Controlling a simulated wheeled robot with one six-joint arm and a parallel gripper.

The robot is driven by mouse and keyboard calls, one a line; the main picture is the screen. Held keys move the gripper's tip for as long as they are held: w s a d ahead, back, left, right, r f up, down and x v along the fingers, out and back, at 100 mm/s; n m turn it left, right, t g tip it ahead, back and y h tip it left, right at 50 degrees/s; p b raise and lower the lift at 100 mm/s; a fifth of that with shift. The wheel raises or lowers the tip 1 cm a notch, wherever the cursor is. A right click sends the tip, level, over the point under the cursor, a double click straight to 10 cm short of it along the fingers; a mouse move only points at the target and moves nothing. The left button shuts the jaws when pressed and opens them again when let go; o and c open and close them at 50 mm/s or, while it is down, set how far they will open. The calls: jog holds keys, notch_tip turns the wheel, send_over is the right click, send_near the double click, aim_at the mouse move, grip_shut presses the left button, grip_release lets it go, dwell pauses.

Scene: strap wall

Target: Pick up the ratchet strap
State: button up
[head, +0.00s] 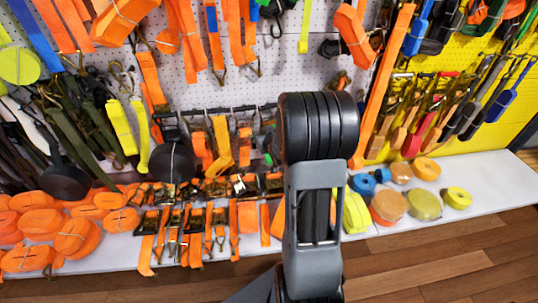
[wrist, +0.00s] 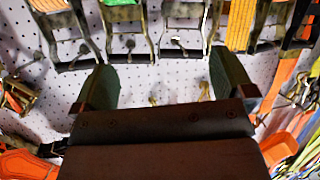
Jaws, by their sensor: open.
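Several ratchet straps with metal buckles and orange webbing lie in rows on the white shelf, such as one ratchet strap (head: 150,222) in the head view. In the wrist view, a row of metal ratchet buckles (wrist: 125,22) runs along the top edge, in front of the white pegboard. I see no strap between the fingers. In the head view my arm hides the gripper and part of the wall behind it. I cannot tell which strap is the one meant.
The white shelf (head: 400,228) holds orange rolls (head: 75,237) at left and yellow rolls (head: 457,197) at right. Straps hang densely on the white pegboard (head: 285,55) and the yellow panel (head: 500,130). The wooden floor (head: 440,265) in front is clear.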

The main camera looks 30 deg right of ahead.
jog(key=d+f+t+b, duration=0.2)
jog(key=d+f+b, duration=0.1)
jog(key=f, duration=0.4)
jog(key=d+f+t+b, duration=0.2)
jog(key=d+f+b, duration=0.2)
jog(key=f, duration=0.4)
jog(key=shift+t, duration=0.4)
jog(key=b+x, duration=0.1)
jog(key=x, duration=0.2)
jog(key=b+x, duration=0.1)
jog(key=x, duration=0.3)
jog(key=f+b+x, duration=0.1)
jog(key=x, duration=0.3)
jog(key=shift+w+d+b, duration=0.15)
jog(key=shift+d+b, duration=0.1)
jog(key=shift+b, duration=0.15)
jog(key=shift+w+d+r, duration=0.1)
jog(key=shift+w, duration=0.45)
jog(key=c, duration=1.5)
jog(key=shift+r, duration=0.2)
jog(key=shift+c, duration=0.3)
